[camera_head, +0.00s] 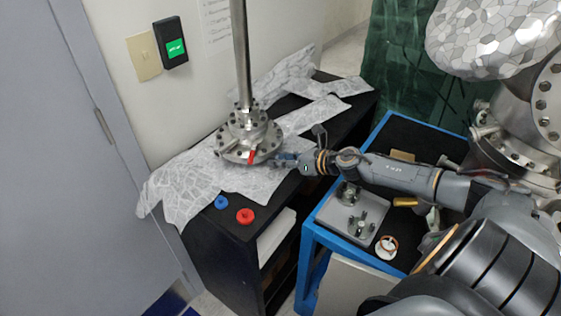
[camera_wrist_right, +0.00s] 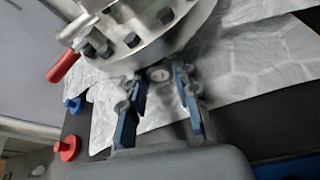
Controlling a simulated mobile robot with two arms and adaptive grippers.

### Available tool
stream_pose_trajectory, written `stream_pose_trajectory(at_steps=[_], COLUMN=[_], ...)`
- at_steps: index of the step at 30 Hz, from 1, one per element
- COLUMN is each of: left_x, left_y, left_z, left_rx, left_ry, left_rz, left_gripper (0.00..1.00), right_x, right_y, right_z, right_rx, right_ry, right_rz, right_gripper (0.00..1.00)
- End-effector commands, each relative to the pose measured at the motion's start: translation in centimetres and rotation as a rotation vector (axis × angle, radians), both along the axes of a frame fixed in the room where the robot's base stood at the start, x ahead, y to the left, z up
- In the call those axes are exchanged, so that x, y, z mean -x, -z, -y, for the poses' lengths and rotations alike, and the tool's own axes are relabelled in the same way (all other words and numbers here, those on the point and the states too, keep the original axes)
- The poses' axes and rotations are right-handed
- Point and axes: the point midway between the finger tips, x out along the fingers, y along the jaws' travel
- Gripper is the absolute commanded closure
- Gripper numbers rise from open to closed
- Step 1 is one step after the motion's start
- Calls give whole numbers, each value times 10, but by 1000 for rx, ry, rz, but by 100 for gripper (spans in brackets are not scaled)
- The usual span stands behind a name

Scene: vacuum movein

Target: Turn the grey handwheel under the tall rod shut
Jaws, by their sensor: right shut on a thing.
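The tall rod (camera_head: 240,50) stands upright on a bolted metal flange assembly (camera_head: 246,130) on the foil-covered black cabinet. In the right wrist view, the flange (camera_wrist_right: 140,30) fills the top. A small round grey piece with a pale face, the grey handwheel (camera_wrist_right: 159,74), shows just below the flange rim, between the blue-padded fingers. My right gripper (camera_head: 287,159) reaches in from the right at the flange's side; its fingers (camera_wrist_right: 160,88) are shut on the handwheel. In the head view the gripper hides the handwheel. My left gripper is not in view.
A red lever (camera_head: 252,155) sticks out of the flange beside my right gripper. A blue knob (camera_head: 221,202) and a red knob (camera_head: 245,216) lie on the black cabinet (camera_head: 225,228). A blue-framed cart (camera_head: 312,232) stands to the right, under my right arm.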

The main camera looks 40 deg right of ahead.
Motion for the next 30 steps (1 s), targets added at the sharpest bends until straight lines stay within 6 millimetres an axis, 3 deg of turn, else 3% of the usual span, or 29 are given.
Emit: stream_pose_trajectory(at_steps=[1,2,5,17,30], left_x=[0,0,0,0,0], left_y=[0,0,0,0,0], left_z=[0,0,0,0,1], left_rx=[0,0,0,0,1], left_ry=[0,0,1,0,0], left_rz=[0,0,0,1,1], left_gripper=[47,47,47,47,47], right_x=[0,0,0,4,45], right_y=[-1,-1,-1,-1,-16], right_z=[0,0,0,2,17], right_rx=[1,1,2,2,1], right_ry=[1,1,0,1,3], right_rz=[1,1,2,-1,-5], right_gripper=[100,64,47,47,47])
